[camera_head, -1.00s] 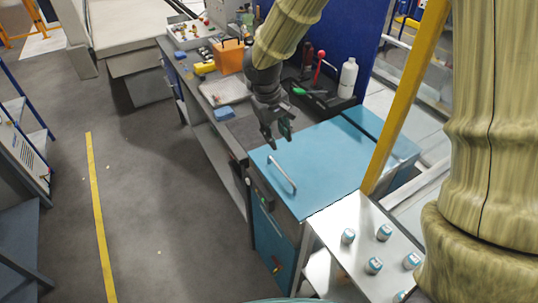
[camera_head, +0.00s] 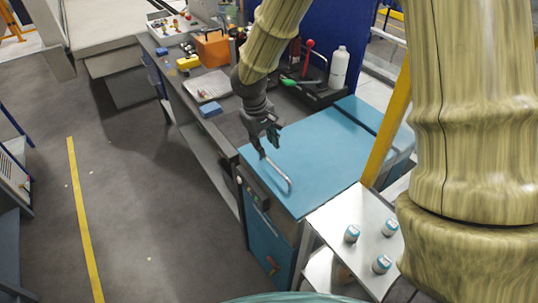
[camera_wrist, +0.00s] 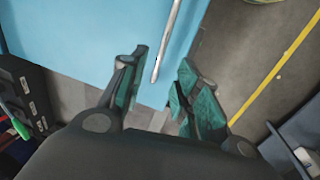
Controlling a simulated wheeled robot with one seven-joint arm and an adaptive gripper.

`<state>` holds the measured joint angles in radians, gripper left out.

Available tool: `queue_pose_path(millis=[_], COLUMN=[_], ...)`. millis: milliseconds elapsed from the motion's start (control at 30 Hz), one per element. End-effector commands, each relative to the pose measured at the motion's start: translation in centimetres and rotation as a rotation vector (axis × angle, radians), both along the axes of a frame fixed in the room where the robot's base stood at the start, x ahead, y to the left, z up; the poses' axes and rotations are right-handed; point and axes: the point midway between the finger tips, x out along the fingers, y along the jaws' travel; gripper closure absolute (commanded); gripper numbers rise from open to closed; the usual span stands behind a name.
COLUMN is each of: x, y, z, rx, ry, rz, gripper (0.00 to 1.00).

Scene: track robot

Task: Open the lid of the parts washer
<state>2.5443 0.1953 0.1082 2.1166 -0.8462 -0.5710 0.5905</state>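The parts washer (camera_head: 268,238) is a blue cabinet with a flat blue lid (camera_head: 322,158), which lies closed. A silver bar handle (camera_head: 282,178) runs along the lid's left side. My gripper (camera_head: 267,150) is over the lid at the far end of this handle, pointing down. In the wrist view my gripper (camera_wrist: 161,60) has its two green-padded fingers apart, and the handle (camera_wrist: 169,42) shows in the gap between them. I cannot tell whether the fingers are low enough to straddle the bar, and no contact is visible.
A grey workbench with an orange box (camera_head: 212,48), a blue block (camera_head: 211,109) and a black tray (camera_head: 310,90) lies beyond the washer. A metal shelf with several small jars (camera_head: 352,234) and a yellow post (camera_head: 388,130) stand at right.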

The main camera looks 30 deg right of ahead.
Motion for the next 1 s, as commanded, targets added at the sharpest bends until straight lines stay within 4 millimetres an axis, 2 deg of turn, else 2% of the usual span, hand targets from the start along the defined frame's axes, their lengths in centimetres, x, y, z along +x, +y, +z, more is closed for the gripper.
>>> queue_pose_path(millis=[300,500,700,1000], x=[0.0,0.1,0.2,0.2], y=[-0.7,-1.1,-1.3,-1.3], z=[-3.8,-5.6,-6.5,-6.7], rx=[0.001,0.0,0.0,0.0], ry=[0.002,0.001,-0.001,-0.001], rz=[0.0,0.001,0.0,0.0], gripper=[0.68,0.68,0.68,0.68])
